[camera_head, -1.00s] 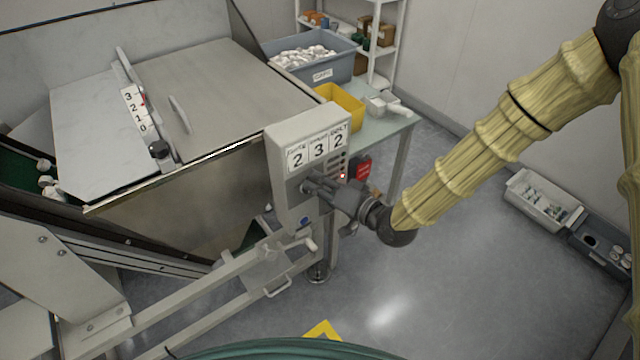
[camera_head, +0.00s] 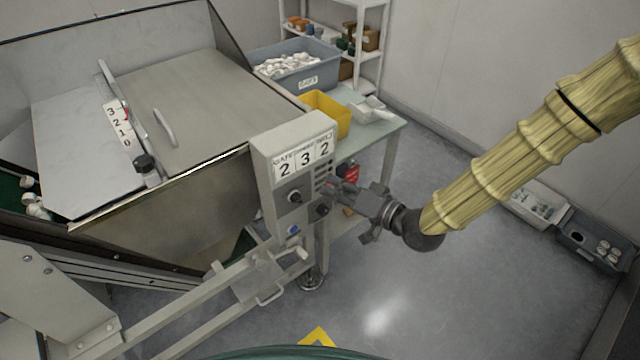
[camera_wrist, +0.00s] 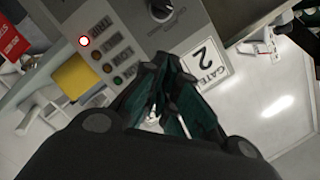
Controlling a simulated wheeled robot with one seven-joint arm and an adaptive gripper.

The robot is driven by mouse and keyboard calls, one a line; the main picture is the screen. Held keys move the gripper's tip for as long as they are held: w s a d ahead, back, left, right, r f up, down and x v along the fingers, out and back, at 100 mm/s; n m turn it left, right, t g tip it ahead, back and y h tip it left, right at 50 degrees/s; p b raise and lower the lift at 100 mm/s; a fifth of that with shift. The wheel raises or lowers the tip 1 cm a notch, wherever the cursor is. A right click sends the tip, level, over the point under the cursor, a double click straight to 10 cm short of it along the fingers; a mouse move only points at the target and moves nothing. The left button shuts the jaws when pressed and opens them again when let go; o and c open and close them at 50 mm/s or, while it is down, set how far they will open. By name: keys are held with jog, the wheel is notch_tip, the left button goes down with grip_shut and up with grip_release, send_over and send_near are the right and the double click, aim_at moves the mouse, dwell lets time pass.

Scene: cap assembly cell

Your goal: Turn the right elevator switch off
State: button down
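The grey control box (camera_head: 262,180) stands in the middle of the head view, with number labels across its upper face. Two dark rotary knobs sit below them, a left knob (camera_head: 295,197) and a right knob (camera_head: 322,209). Their pointer positions are too small to read. My gripper (camera_head: 332,187) is in front of the box's right side, just above the right knob. In the wrist view its fingertips (camera_wrist: 163,62) come together in front of the panel, with nothing visible between them. One knob (camera_wrist: 162,9) shows at the top edge there, apart from the fingers.
A column of indicator lights is beside the fingers, with the red one (camera_wrist: 85,41) lit. A blue button (camera_head: 293,230) is low on the box. A table with a yellow bin (camera_head: 328,112) stands behind, and a metal hopper (camera_head: 180,90) is left.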

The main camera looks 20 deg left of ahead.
aim_at(299, 201)
jog(key=v, duration=0.4)
jog(key=c, duration=1.9)
grip_release()
jog(key=shift+d, duration=0.1)
jog(key=shift+c, duration=0.2)
jog(key=o, duration=0.3)
jog(key=shift+s+f+b, duration=0.25)
jog(key=shift+f+b, duration=0.05)
jog(key=shift+b, duration=0.2)
jog(key=o, duration=0.5)
jog(key=s+a+f+m+b, duration=0.1)
jog(key=a, duration=0.1)
jog(key=s+a+f+m+b, duration=0.2)
jog(key=shift+m, duration=0.3)
jog(key=shift+c, duration=0.2)
jog(key=s+a+f+m+t+b, duration=0.3)
jog(key=s+m+b, duration=0.1)
jog(key=m+b, duration=0.75)
jog(key=w+d+m+b, duration=0.1)
jog(key=d+m+b, duration=0.25)
jog(key=m, duration=0.35)
jog(key=shift+n+t, duration=0.25)
jog(key=shift+t, duration=0.15)
jog(key=shift+w+x, duration=0.15)
jog(key=shift+x, duration=2.4)
jog(key=shift+w+x, duration=0.15)
jog(key=shift+x, duration=2.35)
jog(key=shift+d+f, duration=0.15)
